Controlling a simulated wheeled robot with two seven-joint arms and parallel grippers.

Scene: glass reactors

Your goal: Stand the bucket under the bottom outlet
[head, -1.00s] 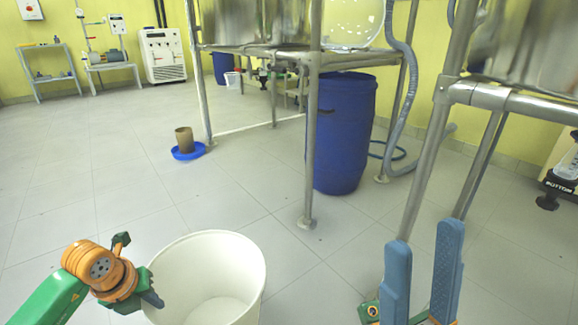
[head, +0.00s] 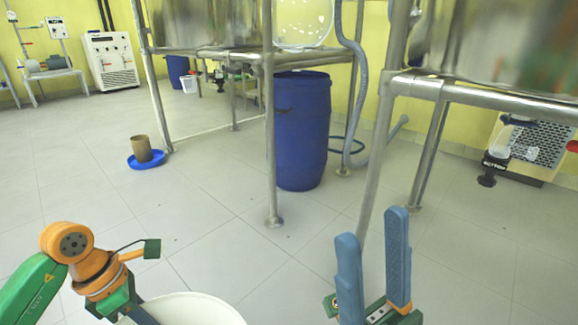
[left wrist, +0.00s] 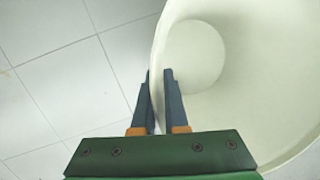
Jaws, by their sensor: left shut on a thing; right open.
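The white bucket (head: 190,309) is at the bottom of the head view, cut off by the frame edge. In the left wrist view the bucket (left wrist: 245,110) fills the right side, its open top facing the camera. My left gripper (left wrist: 160,75) is shut on the bucket's wall, one finger inside and one outside. In the head view its fingers are mostly hidden at the bucket's rim. My right gripper (head: 372,232) is open and empty, right of the bucket. A black fitting labelled "BOTTOM" (head: 494,165) hangs under a glass piece at the right; it appears to be the bottom outlet.
Steel frame legs (head: 269,150) stand ahead, with a blue barrel (head: 302,130) behind them. A brown pot (head: 142,147) stands in a blue dish (head: 147,161) on the floor at the left. A grey hose (head: 362,90) hangs at the back. Tiled floor (head: 470,260) at the right is clear.

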